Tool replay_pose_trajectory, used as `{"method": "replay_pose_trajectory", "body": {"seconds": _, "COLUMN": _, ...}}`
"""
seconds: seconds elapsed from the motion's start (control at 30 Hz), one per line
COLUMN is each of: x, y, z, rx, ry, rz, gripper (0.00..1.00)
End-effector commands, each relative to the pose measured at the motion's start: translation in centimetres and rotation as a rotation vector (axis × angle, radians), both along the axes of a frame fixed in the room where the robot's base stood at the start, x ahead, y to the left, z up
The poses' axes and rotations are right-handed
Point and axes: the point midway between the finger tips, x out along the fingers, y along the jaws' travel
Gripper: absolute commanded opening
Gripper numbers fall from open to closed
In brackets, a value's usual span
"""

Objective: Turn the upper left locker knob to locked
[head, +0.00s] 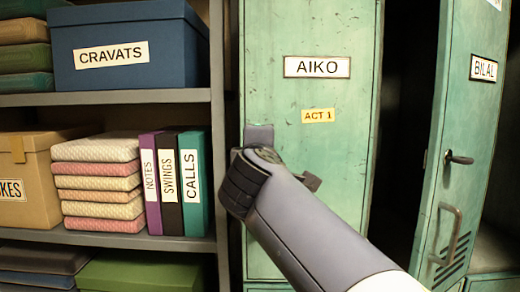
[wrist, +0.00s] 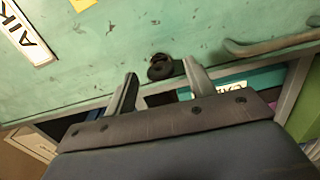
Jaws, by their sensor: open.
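The left locker door (head: 345,165) is green, shut, and labelled AIKO. In the wrist view a small dark round knob (wrist: 160,67) sits on this door near its edge, with the AIKO label (wrist: 24,36) at upper left. My gripper (wrist: 159,71) is open. Its two fingertips lie on either side of the knob, apart from each other; I cannot tell whether either touches it. In the head view my gripper (head: 284,157) is at the left part of the AIKO door, and it and my arm hide the knob. The knob's turn position is not clear.
A bar handle (wrist: 270,43) is close to my right finger in the wrist view. The BILAL door (head: 470,130) stands open at right. Left of the locker, a shelf (head: 105,98) holds a blue CRAVATS box (head: 125,60), folded cloths (head: 97,180) and binders (head: 195,185).

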Motion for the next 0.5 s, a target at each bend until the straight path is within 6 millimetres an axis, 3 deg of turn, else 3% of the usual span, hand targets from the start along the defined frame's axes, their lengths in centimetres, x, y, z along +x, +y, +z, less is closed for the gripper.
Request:
{"method": "replay_pose_trajectory", "body": {"seconds": 0.3, "x": -6.2, "y": 0.3, "z": 0.0, "rx": 0.001, "ry": -0.003, "rz": 0.006, "gripper": 0.52}}
{"method": "replay_pose_trajectory", "body": {"seconds": 0.5, "x": -8.8, "y": 0.4, "z": 0.0, "rx": 0.001, "ry": -0.002, "rz": 0.004, "gripper": 0.52}}
